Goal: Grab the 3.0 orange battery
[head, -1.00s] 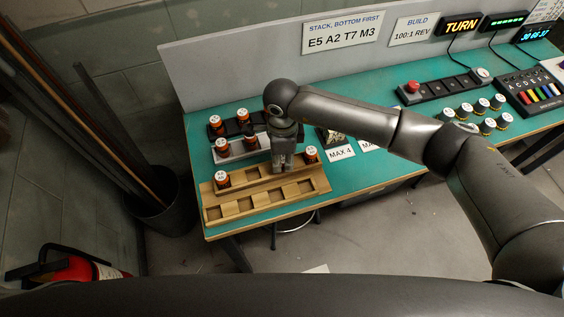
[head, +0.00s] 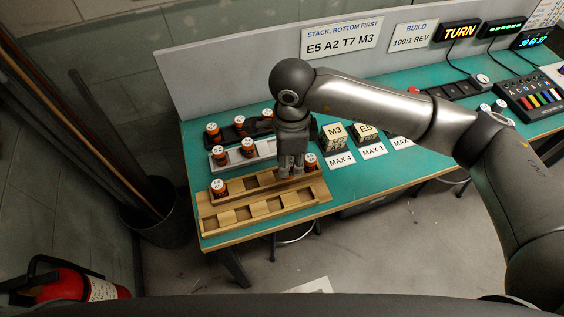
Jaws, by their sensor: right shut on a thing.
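Several orange batteries with white tops stand in three racks; their printed numbers are too small to read, so I cannot tell which is 3.0. In the front wooden rack (head: 255,211) area, one battery (head: 218,188) stands at the left and one (head: 310,161) at the right. My right gripper (head: 291,174) points down over the wooden rack, just left of that right battery. It is shut on a battery mostly hidden by its fingers. More batteries stand in the grey rack (head: 232,159) and black rack (head: 226,134) behind. My left gripper is not in view.
Lettered blocks (head: 335,137) and (head: 365,133) stand right of the racks, behind MAX cards (head: 340,160). A grey panel (head: 230,80) closes the bench's back. A keypad (head: 505,98) is at the far right. The teal bench top (head: 385,175) is partly clear.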

